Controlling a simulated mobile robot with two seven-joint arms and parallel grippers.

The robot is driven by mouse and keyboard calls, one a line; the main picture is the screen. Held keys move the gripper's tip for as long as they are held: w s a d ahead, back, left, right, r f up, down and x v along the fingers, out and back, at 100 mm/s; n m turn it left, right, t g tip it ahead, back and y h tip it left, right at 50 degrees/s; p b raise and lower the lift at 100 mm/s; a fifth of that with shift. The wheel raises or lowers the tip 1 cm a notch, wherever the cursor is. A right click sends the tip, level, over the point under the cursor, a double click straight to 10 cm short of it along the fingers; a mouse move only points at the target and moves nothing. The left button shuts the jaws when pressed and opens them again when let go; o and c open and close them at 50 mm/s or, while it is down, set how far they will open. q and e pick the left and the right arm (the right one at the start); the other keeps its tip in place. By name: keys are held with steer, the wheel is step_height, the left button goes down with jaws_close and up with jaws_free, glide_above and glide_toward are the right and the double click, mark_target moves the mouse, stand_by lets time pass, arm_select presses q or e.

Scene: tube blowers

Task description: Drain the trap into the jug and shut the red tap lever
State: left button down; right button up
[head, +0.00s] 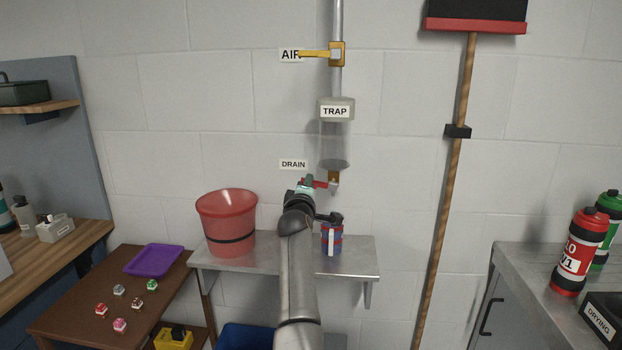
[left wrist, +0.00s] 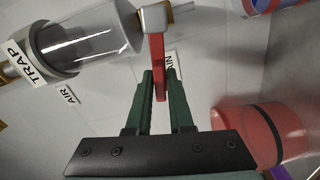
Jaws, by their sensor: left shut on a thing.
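The trap (head: 335,130) is a clear bowl under a grey head labelled TRAP, on a vertical wall pipe; it also shows in the left wrist view (left wrist: 90,40). I cannot tell whether liquid is in it. Below it is a small brass tap (head: 334,178) with a red lever (head: 322,183) pointing left, roughly level. My left gripper (head: 307,184) is shut on the red lever; in the left wrist view the lever (left wrist: 156,55) runs between my green fingers (left wrist: 160,90).
A red bucket (head: 228,225) stands on the metal shelf (head: 360,262) left of my arm. A yellow AIR lever (head: 315,54) is higher on the pipe. Bottles (head: 577,255) stand on the right-hand bench.

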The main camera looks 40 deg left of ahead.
arm_select(q)
steer(key=shift+f+n+p, duration=0.3)
steer(key=shift+f+n, duration=0.2)
steer(key=shift+n, duration=0.5)
arm_select(e)
steer(key=shift+r, duration=0.45)
arm_select(q)
steer(key=c, duration=0.9)
jaws_free()
steer(key=shift+f, duration=0.15)
steer(key=shift+s, duration=0.1)
